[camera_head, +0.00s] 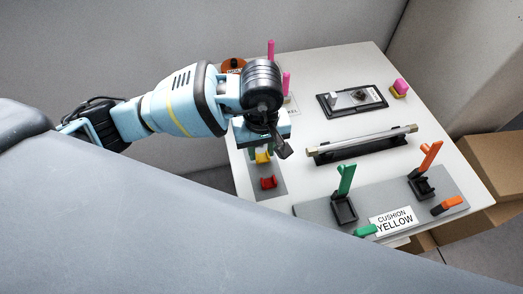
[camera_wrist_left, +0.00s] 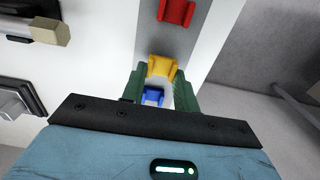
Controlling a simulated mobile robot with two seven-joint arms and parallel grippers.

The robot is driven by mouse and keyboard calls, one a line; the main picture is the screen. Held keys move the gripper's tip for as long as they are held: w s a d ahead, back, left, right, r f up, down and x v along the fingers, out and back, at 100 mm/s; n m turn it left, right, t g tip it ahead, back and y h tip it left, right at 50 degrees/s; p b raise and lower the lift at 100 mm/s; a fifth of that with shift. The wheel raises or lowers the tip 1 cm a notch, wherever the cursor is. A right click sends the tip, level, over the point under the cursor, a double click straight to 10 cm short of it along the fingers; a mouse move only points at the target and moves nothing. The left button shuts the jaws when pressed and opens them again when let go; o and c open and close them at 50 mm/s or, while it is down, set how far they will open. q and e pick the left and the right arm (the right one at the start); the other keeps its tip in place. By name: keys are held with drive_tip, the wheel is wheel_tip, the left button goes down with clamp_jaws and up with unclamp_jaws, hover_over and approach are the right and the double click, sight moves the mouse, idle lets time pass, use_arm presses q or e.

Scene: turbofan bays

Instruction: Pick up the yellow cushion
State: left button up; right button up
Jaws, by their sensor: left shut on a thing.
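The yellow cushion (camera_head: 262,157) is a small saddle-shaped block above the grey strip at the left of the white table. In the left wrist view the yellow cushion (camera_wrist_left: 162,67) sits between the green fingertips. My left gripper (camera_wrist_left: 160,75) is shut on it, pointing down. In the head view, the wrist hides most of the fingers. I cannot tell whether the cushion still touches the strip. A red cushion (camera_head: 268,183) lies on the strip nearby, and a blue cushion (camera_wrist_left: 153,97) shows between the fingers, beyond the yellow one. My right gripper is not in view.
A grey plate (camera_head: 312,211) at the front bears green and orange clamps and a "CUSHION YELLOW" label (camera_head: 394,221). A metal bar (camera_head: 362,142) lies on a black rack mid-table. A black tray (camera_head: 327,107) and pink-handled pieces are farther back. Cardboard boxes (camera_head: 497,165) stand at the right.

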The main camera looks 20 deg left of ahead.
use_arm(q)
drive_tip(key=shift+s+d+r, duration=0.15)
drive_tip(key=shift+r, duration=0.4)
drive_tip(key=shift+s+d+r, duration=0.1)
drive_tip(key=shift+r, duration=0.4)
drive_tip(key=s+d, duration=0.3)
drive_tip(key=s, duration=0.1)
drive_tip(key=s+d+r+b, duration=0.1)
drive_tip(key=s+d, duration=0.2)
drive_tip(key=s, duration=0.1)
drive_tip(key=s+d, duration=0.2)
drive_tip(key=s, duration=0.2)
drive_tip(key=shift+s+d+r, duration=0.2)
drive_tip(key=shift+s+d, duration=0.05)
drive_tip(key=shift+d, duration=0.15)
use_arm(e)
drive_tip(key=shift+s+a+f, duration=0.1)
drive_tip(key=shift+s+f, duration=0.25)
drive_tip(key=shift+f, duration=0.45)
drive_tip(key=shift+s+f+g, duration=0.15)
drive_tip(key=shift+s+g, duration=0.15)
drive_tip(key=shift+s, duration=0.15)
